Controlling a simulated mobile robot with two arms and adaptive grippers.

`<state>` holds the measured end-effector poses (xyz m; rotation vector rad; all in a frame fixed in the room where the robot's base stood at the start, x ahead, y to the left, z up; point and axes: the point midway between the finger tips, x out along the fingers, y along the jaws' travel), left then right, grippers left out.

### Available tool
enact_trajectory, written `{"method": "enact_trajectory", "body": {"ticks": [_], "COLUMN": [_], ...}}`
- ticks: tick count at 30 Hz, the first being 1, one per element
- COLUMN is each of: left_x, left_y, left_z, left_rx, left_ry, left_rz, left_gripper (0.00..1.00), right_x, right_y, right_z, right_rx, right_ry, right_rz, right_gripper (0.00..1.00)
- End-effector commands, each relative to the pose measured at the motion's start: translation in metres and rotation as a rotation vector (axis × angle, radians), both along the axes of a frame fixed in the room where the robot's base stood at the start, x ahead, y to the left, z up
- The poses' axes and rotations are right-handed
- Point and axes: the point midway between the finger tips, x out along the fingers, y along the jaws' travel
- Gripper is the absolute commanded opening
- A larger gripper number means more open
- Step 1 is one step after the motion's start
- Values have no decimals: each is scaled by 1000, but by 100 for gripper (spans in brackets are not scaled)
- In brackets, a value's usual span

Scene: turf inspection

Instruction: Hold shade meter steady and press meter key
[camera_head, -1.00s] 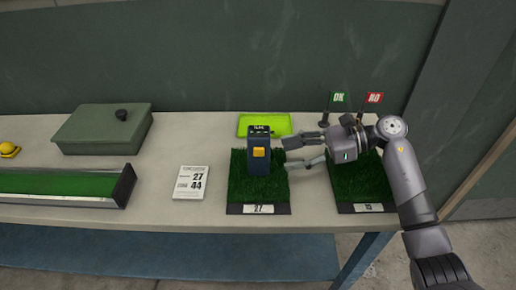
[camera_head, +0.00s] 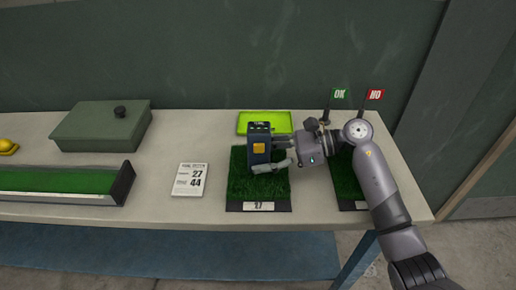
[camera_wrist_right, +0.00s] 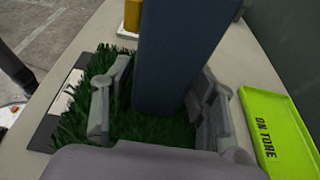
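The shade meter (camera_head: 260,137), a dark blue upright block with a yellow key (camera_head: 259,148) on its front, stands on the turf sample (camera_head: 240,187) labelled 27. My right gripper (camera_head: 276,154) has come in from the right and its fingers are on either side of the meter's lower part. In the right wrist view the meter (camera_wrist_right: 182,60) is between the two fingers (camera_wrist_right: 158,100). Grass shows between the left finger and the meter; contact at the right finger cannot be told. The yellow key also shows in that view (camera_wrist_right: 132,14). My left gripper is not in view.
A lime tray (camera_head: 244,127) lies behind the turf. A second turf sample (camera_head: 346,185) with OK (camera_head: 340,94) and NO (camera_head: 375,95) flags is on the right, partly behind my arm. A card (camera_head: 189,180), a green box (camera_head: 95,135) and a long turf tray (camera_head: 60,184) are on the left.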

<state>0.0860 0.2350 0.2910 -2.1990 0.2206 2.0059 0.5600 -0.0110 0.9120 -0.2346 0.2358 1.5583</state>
Motion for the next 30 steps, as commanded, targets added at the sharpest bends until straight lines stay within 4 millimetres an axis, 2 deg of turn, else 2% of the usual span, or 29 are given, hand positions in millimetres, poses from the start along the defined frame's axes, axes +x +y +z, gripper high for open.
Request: {"method": "enact_trajectory", "body": {"ticks": [2,12,30], "left_x": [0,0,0], "left_y": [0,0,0], "left_z": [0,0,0], "left_rx": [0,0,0], "left_ry": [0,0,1], "left_rz": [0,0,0], "left_gripper": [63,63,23], "right_x": [0,0,0], "right_y": [0,0,-1], "right_z": [0,0,0], "right_rx": [0,0,-1], "right_ry": [0,0,0], "right_rz": [0,0,-1], "right_gripper": [47,24,24]}}
